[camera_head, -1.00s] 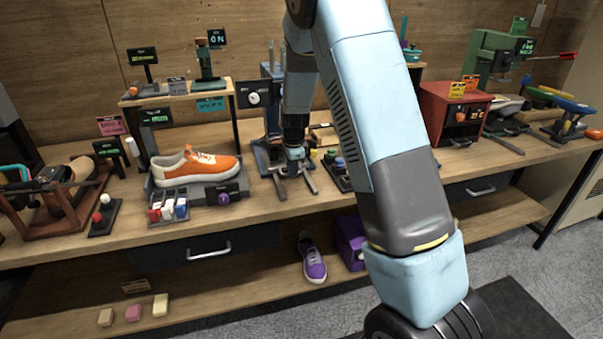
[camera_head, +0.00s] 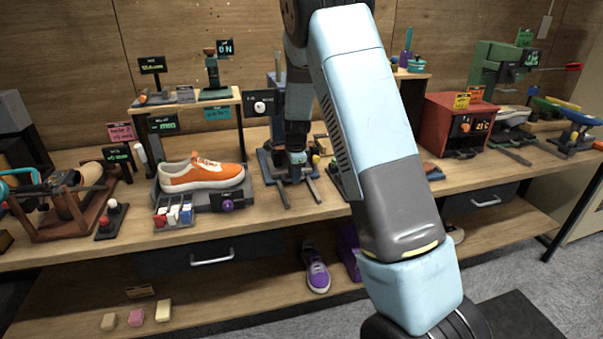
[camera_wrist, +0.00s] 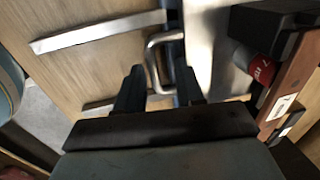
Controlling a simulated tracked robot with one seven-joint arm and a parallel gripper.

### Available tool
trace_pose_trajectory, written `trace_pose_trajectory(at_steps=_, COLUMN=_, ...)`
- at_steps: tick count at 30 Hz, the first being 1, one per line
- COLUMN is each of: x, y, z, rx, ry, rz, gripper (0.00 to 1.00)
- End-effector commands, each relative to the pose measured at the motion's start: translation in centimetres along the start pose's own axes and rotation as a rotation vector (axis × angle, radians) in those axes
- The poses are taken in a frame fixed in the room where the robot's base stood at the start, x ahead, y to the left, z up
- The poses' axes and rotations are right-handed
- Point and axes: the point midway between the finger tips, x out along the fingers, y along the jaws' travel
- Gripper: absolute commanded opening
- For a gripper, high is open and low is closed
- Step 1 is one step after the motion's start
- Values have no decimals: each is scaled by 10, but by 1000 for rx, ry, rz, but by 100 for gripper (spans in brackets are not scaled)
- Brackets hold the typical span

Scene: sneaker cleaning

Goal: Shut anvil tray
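In the head view, my gripper (camera_head: 297,160) reaches down at the blue-grey press station (camera_head: 277,105) on the workbench. Two metal rails (camera_head: 283,194) stick out toward the bench front beneath it. In the wrist view, my gripper's two dark fingers (camera_wrist: 160,90) are apart. A bent metal handle (camera_wrist: 153,62) lies between them in the picture; I cannot tell whether either finger touches it. The rails also show in the wrist view (camera_wrist: 98,31), on the left. The anvil tray itself is mostly hidden by my gripper and arm.
An orange sneaker (camera_head: 202,174) on a grey stand is left of the press. A red box (camera_head: 460,122) stands to the right, behind my arm. In the wrist view, a red can-like object (camera_wrist: 256,66) is close on the right. A purple shoe (camera_head: 317,272) lies on the lower shelf.

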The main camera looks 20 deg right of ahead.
Motion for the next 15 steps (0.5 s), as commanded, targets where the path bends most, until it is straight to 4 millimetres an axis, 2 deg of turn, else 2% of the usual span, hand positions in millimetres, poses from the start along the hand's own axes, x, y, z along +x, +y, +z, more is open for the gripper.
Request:
trace_pose_trajectory(at_steps=8, x=-1, y=1, z=-1, rx=1, ry=0, rz=3, gripper=38)
trace_pose_trajectory(at_steps=11, x=-7, y=1, z=0, rx=1, ry=0, rz=1, gripper=38)
trace_pose_trajectory(at_steps=15, x=-28, y=0, z=-1, rx=1, ry=-1, rz=0, gripper=38)
